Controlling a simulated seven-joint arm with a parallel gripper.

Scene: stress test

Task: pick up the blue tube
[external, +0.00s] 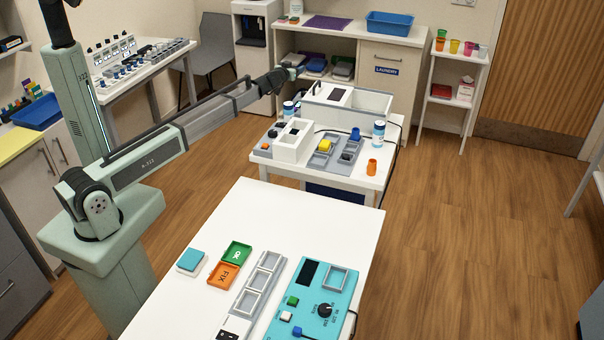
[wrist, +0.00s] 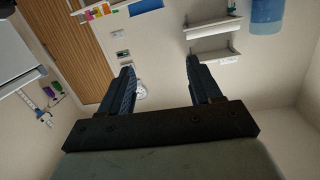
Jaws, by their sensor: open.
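A small blue tube-like piece (external: 355,133) stands on the white far table, at the back right of a grey tray. It looks like the blue tube, but it is too small to be sure. My gripper (external: 294,73) is at the end of my outstretched arm, up and to the left of that piece in the external view and apart from it. In the wrist view my gripper (wrist: 160,72) has its two dark fingers spread wide with nothing between them. No blue tube can be made out between or near the fingers there.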

